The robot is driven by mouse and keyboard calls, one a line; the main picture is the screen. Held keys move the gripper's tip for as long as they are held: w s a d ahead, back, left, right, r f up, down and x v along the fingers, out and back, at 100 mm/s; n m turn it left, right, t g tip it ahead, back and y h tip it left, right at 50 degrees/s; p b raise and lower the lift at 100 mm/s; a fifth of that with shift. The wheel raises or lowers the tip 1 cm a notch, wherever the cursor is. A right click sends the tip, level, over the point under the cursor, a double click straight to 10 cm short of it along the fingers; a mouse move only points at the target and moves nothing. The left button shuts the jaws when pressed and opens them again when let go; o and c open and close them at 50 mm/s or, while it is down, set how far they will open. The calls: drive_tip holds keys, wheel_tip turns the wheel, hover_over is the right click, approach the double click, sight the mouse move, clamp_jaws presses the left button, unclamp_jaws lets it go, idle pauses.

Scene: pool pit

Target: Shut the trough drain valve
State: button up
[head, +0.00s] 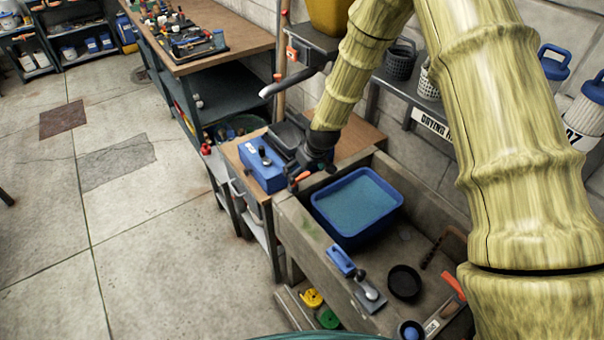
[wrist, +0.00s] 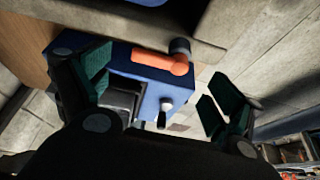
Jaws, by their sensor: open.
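An orange lever (wrist: 158,60) with a dark round end shows in the wrist view between my finger pads, against a blue box. It looks like the drain valve's handle, and the valve body is not clearly visible.
The blue box (head: 262,172) with a black knob stands on a wooden top close left of my gripper. Yellow (head: 311,298) and green (head: 328,318) items sit below. The floor at left is clear.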

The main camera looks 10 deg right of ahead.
drive_tip(key=v, duration=0.8)
drive_tip(key=shift+r, duration=0.25)
drive_tip(key=shift+s, duration=0.1)
